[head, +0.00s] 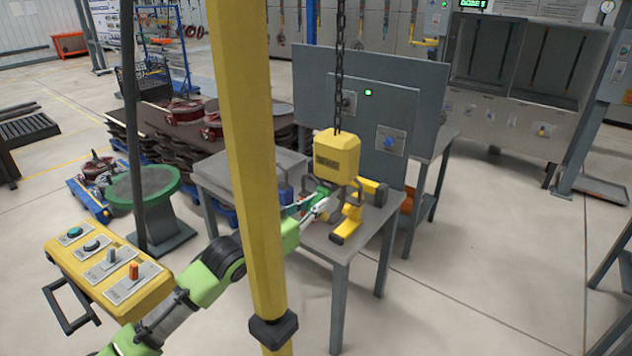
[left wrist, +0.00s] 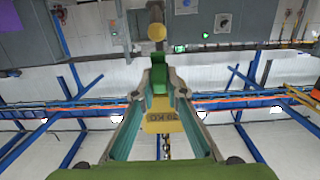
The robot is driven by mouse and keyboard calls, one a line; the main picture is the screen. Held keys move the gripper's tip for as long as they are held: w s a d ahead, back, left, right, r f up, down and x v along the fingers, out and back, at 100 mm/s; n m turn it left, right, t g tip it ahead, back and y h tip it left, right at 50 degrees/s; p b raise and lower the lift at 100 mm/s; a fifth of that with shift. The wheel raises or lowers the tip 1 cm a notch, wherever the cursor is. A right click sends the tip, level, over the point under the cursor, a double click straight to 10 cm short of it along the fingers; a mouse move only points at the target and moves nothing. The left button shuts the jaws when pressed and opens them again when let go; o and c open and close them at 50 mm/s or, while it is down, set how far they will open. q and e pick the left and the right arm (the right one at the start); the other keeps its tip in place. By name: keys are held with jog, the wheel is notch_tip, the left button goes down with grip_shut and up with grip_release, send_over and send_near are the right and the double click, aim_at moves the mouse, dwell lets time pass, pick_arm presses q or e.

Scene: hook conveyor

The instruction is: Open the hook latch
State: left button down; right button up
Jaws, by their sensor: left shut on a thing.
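A yellow hook block (head: 336,157) hangs on a dark chain (head: 340,65) above a grey table. My left gripper (head: 322,205) reaches in from the left, just below the block. In the left wrist view its two fingers close together at the tips (left wrist: 158,78), on a small green piece (left wrist: 158,72) that looks like the hook latch. The block (left wrist: 162,122) shows between the fingers there, with dark lettering on it. The fingers and the block hide much of the hook, so I cannot tell how far the latch is swung. My right gripper is not in view.
A yellow post (head: 250,150) stands close in front, partly covering my left arm. The grey table (head: 370,245) carries yellow parts (head: 347,222) beside the gripper. A grey panel (head: 375,100) with a green light stands behind. A yellow control box (head: 110,272) is at left.

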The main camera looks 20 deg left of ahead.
aim_at(322, 197)
pick_arm(q)
jog(key=r+g+y+p, duration=0.1)
jog(key=r+g+p, duration=0.1)
jog(key=p, duration=0.3)
jog(key=shift+s+g, duration=0.1)
jog(key=shift+g, duration=0.2)
jog(key=shift+a+g, duration=0.1)
jog(key=shift+g, duration=0.3)
jog(key=shift+r+g+y+p, duration=0.25)
jog(key=shift+g+y+p, duration=0.2)
jog(key=shift+g, duration=0.35)
jog(key=g, duration=0.1)
jog(key=r+g+y, duration=0.1)
jog(key=g, duration=0.1)
jog(key=g+y, duration=0.1)
jog(key=g, duration=0.1)
jog(key=shift+w+d+r, duration=0.2)
jog(key=shift+w+r, duration=0.1)
jog(key=shift+w+d+r+g+y, duration=0.15)
jog(key=shift+g+y, duration=0.1)
jog(key=shift+g, duration=0.5)
jog(key=shift+w+r+g+y, duration=0.1)
jog(key=shift+g+y, duration=0.15)
jog(key=shift+g, duration=0.55)
jog(key=shift+w+d+r+g+y, duration=0.15)
jog(key=shift+g+y, duration=0.1)
jog(key=shift+g, duration=0.5)
jog(key=shift+a+g, duration=0.15)
jog(key=shift+g, duration=0.25)
